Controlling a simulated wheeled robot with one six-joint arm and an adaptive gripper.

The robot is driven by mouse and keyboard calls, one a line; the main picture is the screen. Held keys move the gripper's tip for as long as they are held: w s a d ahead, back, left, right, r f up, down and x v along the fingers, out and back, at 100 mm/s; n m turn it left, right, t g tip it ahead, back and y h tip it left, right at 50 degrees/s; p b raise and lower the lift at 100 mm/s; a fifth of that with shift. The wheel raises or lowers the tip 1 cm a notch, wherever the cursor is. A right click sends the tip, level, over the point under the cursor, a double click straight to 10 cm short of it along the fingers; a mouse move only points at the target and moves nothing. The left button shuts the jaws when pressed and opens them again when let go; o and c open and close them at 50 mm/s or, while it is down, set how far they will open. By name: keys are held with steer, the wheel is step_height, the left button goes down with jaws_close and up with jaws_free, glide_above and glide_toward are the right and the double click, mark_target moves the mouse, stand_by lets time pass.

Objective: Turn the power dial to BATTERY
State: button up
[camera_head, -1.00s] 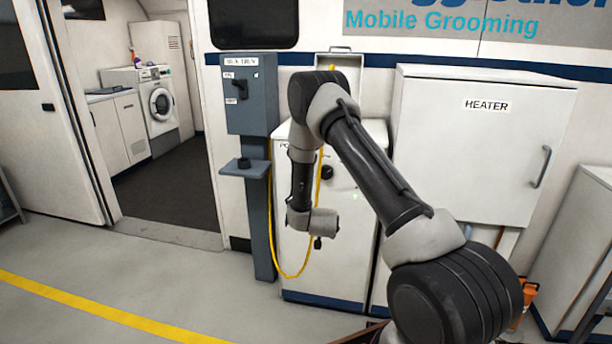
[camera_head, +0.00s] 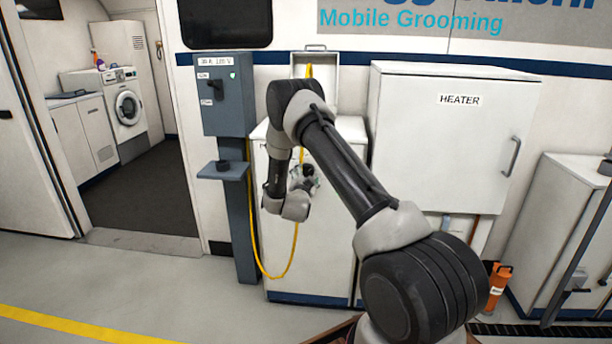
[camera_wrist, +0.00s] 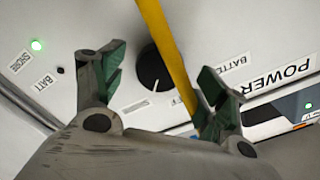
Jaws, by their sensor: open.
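The power dial (camera_wrist: 153,67) is a round black knob on a white panel in the wrist view. Its small white mark points toward the bottom of that picture. A POWER label (camera_wrist: 291,77) and a partly covered BATT... label (camera_wrist: 231,66) lie to its right. My gripper (camera_wrist: 162,80) is open, with its green-padded fingers on either side of the dial; contact cannot be told. In the head view my gripper (camera_head: 305,181) is at the front of the white cabinet (camera_head: 328,240), and my arm hides the dial.
A yellow cable (camera_wrist: 168,45) crosses close beside the dial, near the right finger. A green light (camera_wrist: 37,45) glows by SHORE; the BATT light is dark. A grey post box (camera_head: 226,105) stands left of the cabinet, the HEATER cabinet (camera_head: 450,150) right. Floor at front left is clear.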

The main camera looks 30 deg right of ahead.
steer(key=shift+w+d, duration=0.35)
steer(key=shift+w, duration=0.2)
steer(key=shift+c, duration=0.2)
steer(key=c, duration=1)
steer(key=shift+c, duration=0.2)
